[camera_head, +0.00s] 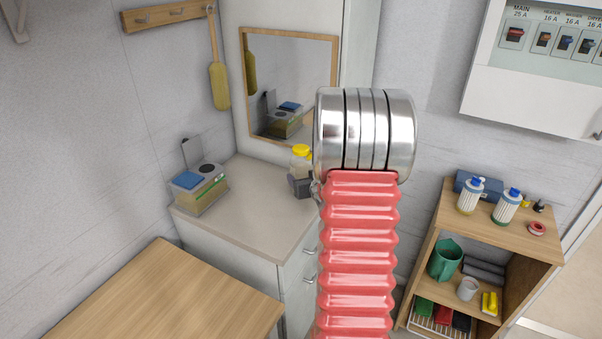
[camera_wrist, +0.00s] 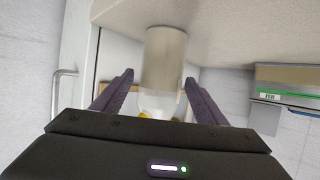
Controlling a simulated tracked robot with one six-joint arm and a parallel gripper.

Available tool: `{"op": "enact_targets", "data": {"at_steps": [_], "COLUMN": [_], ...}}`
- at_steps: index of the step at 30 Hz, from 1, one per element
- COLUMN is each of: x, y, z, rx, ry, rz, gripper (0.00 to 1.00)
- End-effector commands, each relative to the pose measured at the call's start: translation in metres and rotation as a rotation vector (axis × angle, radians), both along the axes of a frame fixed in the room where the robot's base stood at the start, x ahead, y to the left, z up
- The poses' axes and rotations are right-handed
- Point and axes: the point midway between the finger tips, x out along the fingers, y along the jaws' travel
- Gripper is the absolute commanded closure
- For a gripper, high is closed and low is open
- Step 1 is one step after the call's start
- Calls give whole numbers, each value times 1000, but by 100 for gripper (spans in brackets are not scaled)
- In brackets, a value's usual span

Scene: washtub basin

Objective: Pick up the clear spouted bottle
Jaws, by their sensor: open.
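The clear spouted bottle (camera_head: 299,168) stands on the counter near the mirror, with a yellow top; my arm and gripper hide part of it in the head view. In the wrist view the bottle (camera_wrist: 165,58) appears upside down, with a dull tan body, a clear part and some yellow low down behind the gripper housing. My gripper (camera_wrist: 159,78) is open, its two dark fingers on either side of the bottle, with visible gaps. In the head view a dark part of my gripper shows low beside the bottle.
On the counter (camera_head: 238,227), a box-like item with a blue block (camera_head: 189,180) stands at the left. The mirror (camera_head: 289,88) is on the wall behind. A shelf unit (camera_head: 424,262) with bottles and a green jug stands right; a wooden table (camera_head: 165,300) is front left.

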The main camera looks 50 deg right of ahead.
Motion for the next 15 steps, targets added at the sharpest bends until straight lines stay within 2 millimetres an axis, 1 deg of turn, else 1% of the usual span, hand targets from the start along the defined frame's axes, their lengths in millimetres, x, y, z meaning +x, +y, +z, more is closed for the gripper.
{"op": "enact_targets", "data": {"at_steps": [3,6,9,15], "x": [13,20,23,24], "y": [-7,-11,-13,-13], "z": [-6,-9,-11,-11], "rx": [0,1,0,0], "ry": [0,-1,-1,-1], "rz": [1,1,0,0], "gripper": [34,34,34,34]}}
